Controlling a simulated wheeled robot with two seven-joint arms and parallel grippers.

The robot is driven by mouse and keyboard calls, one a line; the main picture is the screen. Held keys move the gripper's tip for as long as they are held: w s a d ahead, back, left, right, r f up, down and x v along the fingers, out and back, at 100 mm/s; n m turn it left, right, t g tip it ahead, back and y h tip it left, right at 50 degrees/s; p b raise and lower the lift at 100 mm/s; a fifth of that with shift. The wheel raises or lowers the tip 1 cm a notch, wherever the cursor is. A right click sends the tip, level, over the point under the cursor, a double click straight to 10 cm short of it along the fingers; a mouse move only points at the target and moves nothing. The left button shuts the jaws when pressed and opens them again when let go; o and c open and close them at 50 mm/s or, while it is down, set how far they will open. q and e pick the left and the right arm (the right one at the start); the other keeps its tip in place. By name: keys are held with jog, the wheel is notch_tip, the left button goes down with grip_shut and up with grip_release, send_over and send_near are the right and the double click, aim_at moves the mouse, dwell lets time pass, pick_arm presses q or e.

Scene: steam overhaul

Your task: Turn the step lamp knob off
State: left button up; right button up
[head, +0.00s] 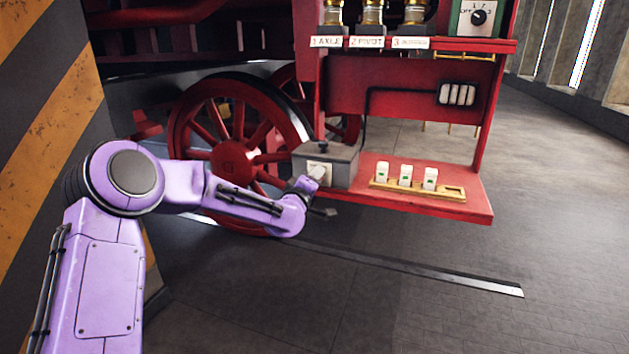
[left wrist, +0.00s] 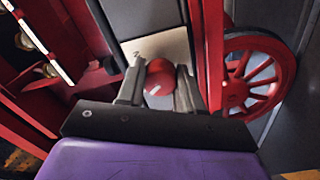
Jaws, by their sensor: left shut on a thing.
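The step lamp knob appears to be the red round knob (left wrist: 160,74) with a white pointer mark, on a pale plate (left wrist: 160,45) in the left wrist view. The plate has a small dark marking, partly cut off from view. My left gripper (left wrist: 160,86) has one finger on each side of the knob and is shut on it. In the head view my left gripper (head: 314,190) is at the front of a grey box (head: 340,158) on the red step (head: 470,207). The knob is hidden there. My right gripper is not in view.
Several white switches with green marks stand on a wooden strip (head: 385,186) right of the box. Brass fittings (head: 372,13) and a green dial box (head: 490,18) sit on the shelf above. A red spoked wheel (head: 232,155) stands behind my left arm. Floor at right is clear.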

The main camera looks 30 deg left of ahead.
pick_arm(q)
jog(key=o, duration=1)
jog(key=shift+o, duration=0.2)
jog(key=shift+s, duration=0.1)
jog(key=b+v, duration=0.2)
jog(key=v, duration=0.8)
jog(key=shift+s+b, duration=0.2)
jog(key=shift+b, duration=0.15)
